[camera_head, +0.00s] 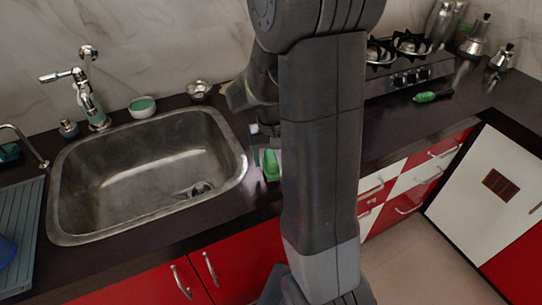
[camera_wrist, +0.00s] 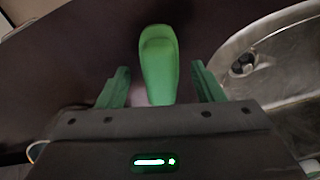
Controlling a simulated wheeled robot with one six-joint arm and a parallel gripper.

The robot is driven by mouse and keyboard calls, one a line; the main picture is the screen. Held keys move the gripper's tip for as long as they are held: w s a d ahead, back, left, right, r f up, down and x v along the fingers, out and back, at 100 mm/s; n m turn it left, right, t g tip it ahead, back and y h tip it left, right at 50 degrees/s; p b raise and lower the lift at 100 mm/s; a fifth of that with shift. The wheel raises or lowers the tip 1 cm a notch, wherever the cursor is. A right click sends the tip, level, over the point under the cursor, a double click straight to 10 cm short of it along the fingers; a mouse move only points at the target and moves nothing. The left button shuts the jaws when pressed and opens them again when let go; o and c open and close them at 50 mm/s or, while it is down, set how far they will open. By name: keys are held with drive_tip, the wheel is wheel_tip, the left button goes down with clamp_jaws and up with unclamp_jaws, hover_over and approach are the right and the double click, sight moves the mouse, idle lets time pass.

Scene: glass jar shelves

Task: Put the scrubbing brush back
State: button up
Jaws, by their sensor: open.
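A green object with a rounded end (camera_wrist: 158,62) lies on the dark counter beside the sink, and it looks like the scrubbing brush's handle. In the head view this green object (camera_head: 271,166) shows just right of the sink, partly hidden by my arm. My gripper (camera_wrist: 160,70) is open, with one green finger on each side of the object and gaps between. In the head view my gripper (camera_head: 258,150) is low over the counter and mostly hidden. No bristles can be made out.
The steel sink (camera_head: 140,170) is left of my gripper, with a tap (camera_head: 88,95) behind it. A small bowl (camera_head: 142,107) stands at its back rim. Another green item (camera_head: 432,97) lies before the stove (camera_head: 408,62). The counter between is partly hidden by my arm.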

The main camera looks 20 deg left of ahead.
drive_tip(key=shift+r+p, duration=2.75)
drive_tip(key=shift+r, duration=0.85)
wheel_tip(320, 180, up, 14)
drive_tip(key=shift+f, duration=0.25)
wheel_tip(320, 180, down, 14)
drive_tip(key=shift+r, duration=0.15)
